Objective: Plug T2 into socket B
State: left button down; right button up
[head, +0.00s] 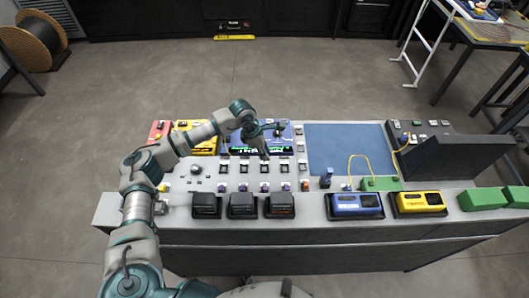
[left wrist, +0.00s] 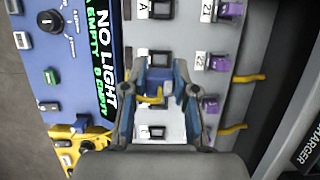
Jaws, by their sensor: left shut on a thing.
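My left gripper (head: 265,157) is over the console, at the row of black sockets just in front of the display. In the left wrist view the left gripper (left wrist: 160,82) is shut on a small plug with a yellow tail (left wrist: 152,98). The fingers hide most of this plug, and no label on it can be read. A socket (left wrist: 160,57) with a white label shows just beyond the fingertips; its letter is unreadable. A socket marked A (left wrist: 161,9) is further up. I cannot tell whether the held plug touches a socket. My right gripper is not in view.
Purple plugs (left wrist: 221,63) stand in a row beside the sockets; two labels read 21 and 22. The display (left wrist: 104,50) reads NO LIGHT. Three black units (head: 242,206), a blue unit (head: 356,206) and a yellow unit (head: 420,203) line the front edge.

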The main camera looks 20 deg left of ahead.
pick_arm(q)
jog(key=shift+f+b, duration=1.1)
jog(key=shift+f, duration=1.5)
jog(key=shift+f+b, duration=0.35)
jog(key=shift+f, duration=0.15)
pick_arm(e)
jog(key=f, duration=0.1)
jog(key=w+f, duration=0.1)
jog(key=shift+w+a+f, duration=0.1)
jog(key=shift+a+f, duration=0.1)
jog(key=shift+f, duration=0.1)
pick_arm(q)
jog(key=shift+d, duration=0.25)
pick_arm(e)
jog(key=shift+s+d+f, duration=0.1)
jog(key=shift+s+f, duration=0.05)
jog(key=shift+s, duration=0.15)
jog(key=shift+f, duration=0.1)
pick_arm(q)
jog(key=shift+f+b, duration=0.45)
jog(key=shift+b, duration=0.15)
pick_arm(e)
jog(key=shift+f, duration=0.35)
